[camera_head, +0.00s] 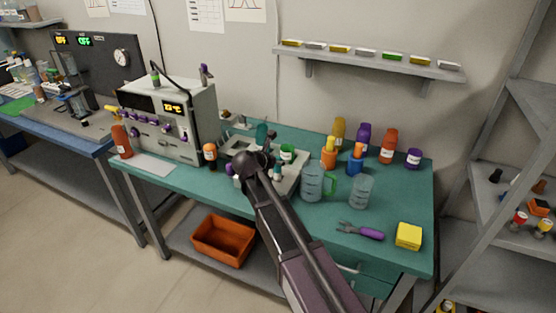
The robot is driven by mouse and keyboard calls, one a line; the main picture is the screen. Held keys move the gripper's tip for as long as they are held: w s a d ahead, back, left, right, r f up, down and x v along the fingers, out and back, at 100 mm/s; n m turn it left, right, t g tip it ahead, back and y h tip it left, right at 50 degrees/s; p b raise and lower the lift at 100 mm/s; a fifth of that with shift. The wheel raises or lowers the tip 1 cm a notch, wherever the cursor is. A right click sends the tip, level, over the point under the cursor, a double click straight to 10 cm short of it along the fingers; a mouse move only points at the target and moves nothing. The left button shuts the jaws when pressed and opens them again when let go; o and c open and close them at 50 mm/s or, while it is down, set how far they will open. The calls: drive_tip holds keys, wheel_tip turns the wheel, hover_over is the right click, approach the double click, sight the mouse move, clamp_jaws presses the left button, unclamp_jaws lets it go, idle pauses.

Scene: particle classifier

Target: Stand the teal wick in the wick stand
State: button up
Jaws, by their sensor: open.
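A teal upright piece (262,134) stands at the back of the green bench, just behind the end of my arm. It may be the teal wick, but it is too small to be sure. A light grey tray-like base (288,186) with small fittings lies under and beside my arm's end. I cannot tell whether the wick stand is among these fittings. My gripper (268,168) is low over this base, open, and partly hidden by my own dark arm. I see nothing held in it.
A grey instrument box (185,122) stands left. A green-handled jug (313,182), a clear beaker (361,191), a purple-handled tool (362,232) and a yellow block (408,236) stand or lie right. Several coloured bottles line the back right. The front right bench has some free room.

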drive_tip(key=shift+r, duration=0.2)
drive_tip(key=shift+s+a+r+p, duration=0.1)
drive_tip(key=shift+s+r+p, duration=0.1)
drive_tip(key=shift+p, duration=0.15)
drive_tip(key=p+v, duration=0.5)
drive_tip(key=v, duration=0.6)
drive_tip(key=shift+s+a, duration=0.1)
drive_tip(key=shift+s, duration=0.05)
idle(0.4)
drive_tip(key=s+d+f+m+g+y, duration=0.2)
drive_tip(key=s+d+m, duration=0.3)
drive_tip(key=d+m, duration=0.4)
drive_tip(key=s+d+f+m+g+y, duration=0.2)
drive_tip(key=s+d+f+m+g, duration=0.2)
drive_tip(key=d+m, duration=0.6)
drive_tip(key=s+d+f+m+g+y, duration=0.2)
drive_tip(key=s+d+f+m+g, duration=0.2)
drive_tip(key=s+d+m, duration=0.3)
drive_tip(key=shift+s+d+m+g, duration=0.35)
drive_tip(key=shift+d+m, duration=0.9)
drive_tip(key=shift+m, duration=0.65)
